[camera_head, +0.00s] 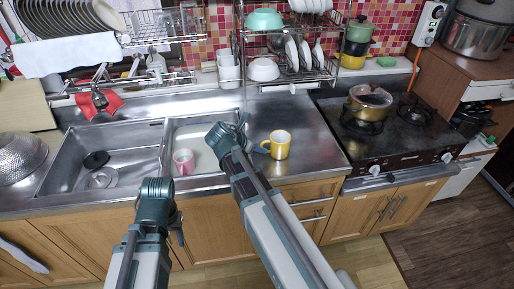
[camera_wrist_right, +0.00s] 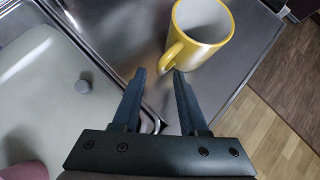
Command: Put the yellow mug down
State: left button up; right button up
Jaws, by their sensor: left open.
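The yellow mug (camera_head: 280,144) stands upright on the steel counter (camera_head: 310,160), just right of the sink. In the right wrist view the yellow mug (camera_wrist_right: 203,25) shows its white inside, with its handle toward my fingers. My right gripper (camera_head: 241,122) is left of the mug, by the sink's right edge. In its wrist view the right gripper's fingers (camera_wrist_right: 158,77) are apart; the handle is just beyond the tips, close to the right one, and nothing is held. My left gripper (camera_head: 157,188) is open and empty in front of the sink.
A pink cup (camera_head: 184,161) is in the right sink basin (camera_head: 205,158). A dish rack (camera_head: 290,72) stands behind the mug. The counter between mug and stove is clear.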

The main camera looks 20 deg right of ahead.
jog(key=shift+r, duration=0.1)
jog(key=shift+s+a+r+p, duration=0.1)
jog(key=shift+a+r+p, duration=0.2)
jog(key=shift+p, duration=0.15)
jog(key=p+v, duration=0.7)
jog(key=v, duration=0.3)
jog(key=s+a+f+m+g+y, duration=0.2)
jog(key=s+a+m+y, duration=0.1)
jog(key=s+a+m, duration=0.5)
jog(key=s+a+f+m+g+y, duration=0.2)
jog(key=s+a+f+m+y, duration=0.1)
jog(key=s+a+m, duration=0.5)
jog(key=m+y, duration=0.1)
jog(key=m, duration=0.2)
jog(key=shift+f+m+p, duration=0.3)
jog(key=shift+p, duration=0.05)
